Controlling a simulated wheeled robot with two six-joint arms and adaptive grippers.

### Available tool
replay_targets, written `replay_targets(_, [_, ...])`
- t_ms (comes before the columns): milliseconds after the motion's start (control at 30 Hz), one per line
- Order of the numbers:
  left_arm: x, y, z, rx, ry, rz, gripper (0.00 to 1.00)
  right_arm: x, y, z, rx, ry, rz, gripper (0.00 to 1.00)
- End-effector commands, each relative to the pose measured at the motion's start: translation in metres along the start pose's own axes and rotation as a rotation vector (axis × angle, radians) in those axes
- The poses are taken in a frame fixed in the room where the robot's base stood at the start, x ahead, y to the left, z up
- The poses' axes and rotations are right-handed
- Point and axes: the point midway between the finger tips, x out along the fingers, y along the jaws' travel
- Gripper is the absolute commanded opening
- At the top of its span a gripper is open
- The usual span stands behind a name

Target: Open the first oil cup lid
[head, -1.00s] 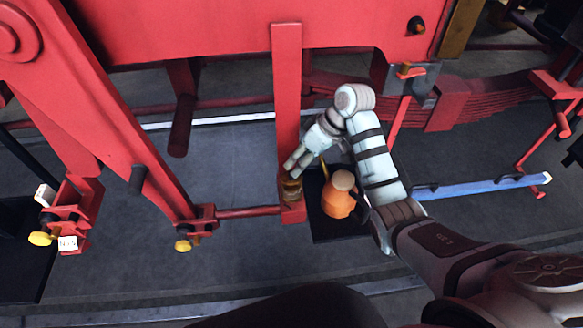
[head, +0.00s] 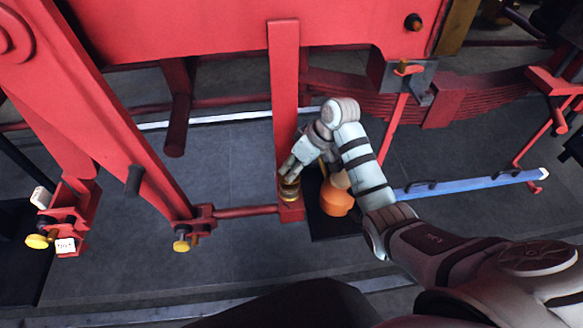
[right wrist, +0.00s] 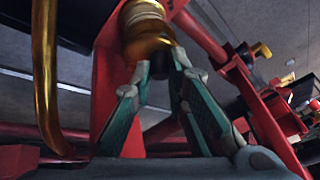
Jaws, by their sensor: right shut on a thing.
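The brass oil cup (head: 290,194) sits on the red block at the foot of the red upright bar (head: 284,110). My right gripper (head: 288,172) comes down on it from above right. In the right wrist view the brass cup (right wrist: 146,28) is at the top centre. My right gripper (right wrist: 161,66) has its fingertips closed around the small dark knob of the oil cup lid (right wrist: 158,68). The lid's edge is partly hidden by the fingers, so I cannot tell whether it is raised. My left gripper is not in view.
An orange oil can (head: 336,201) stands on a black mat (head: 325,229), close to the right of the cup and partly behind my right arm. A red horizontal rod (head: 247,211) meets the bar from the left. A blue bar (head: 470,186) lies at right.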

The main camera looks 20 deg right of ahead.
Motion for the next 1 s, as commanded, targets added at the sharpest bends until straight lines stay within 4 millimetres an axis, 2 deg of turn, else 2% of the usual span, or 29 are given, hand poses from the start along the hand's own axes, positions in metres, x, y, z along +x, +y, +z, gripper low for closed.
replay_targets(267, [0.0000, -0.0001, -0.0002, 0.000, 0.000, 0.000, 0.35, -0.0030, 0.0036, -0.0081, 0.048, -0.082, -0.068, 0.00])
replay_targets(500, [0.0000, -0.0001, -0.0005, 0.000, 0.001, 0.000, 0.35, -0.0028, 0.0035, -0.0081, 0.049, -0.086, -0.071, 0.00])
replay_targets(533, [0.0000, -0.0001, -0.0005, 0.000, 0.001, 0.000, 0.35, -0.0028, 0.0035, -0.0082, 0.049, -0.085, -0.071, 0.16])
replay_targets(633, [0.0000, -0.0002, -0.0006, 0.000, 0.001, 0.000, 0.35, -0.0028, 0.0034, -0.0081, 0.049, -0.086, -0.071, 0.32])
replay_targets(667, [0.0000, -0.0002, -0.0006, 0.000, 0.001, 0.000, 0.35, -0.0028, 0.0034, -0.0080, 0.049, -0.086, -0.071, 0.35])
replay_targets(1000, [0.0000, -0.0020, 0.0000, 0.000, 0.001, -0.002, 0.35, -0.0085, 0.0044, -0.0085, 0.050, -0.085, -0.070, 0.35])
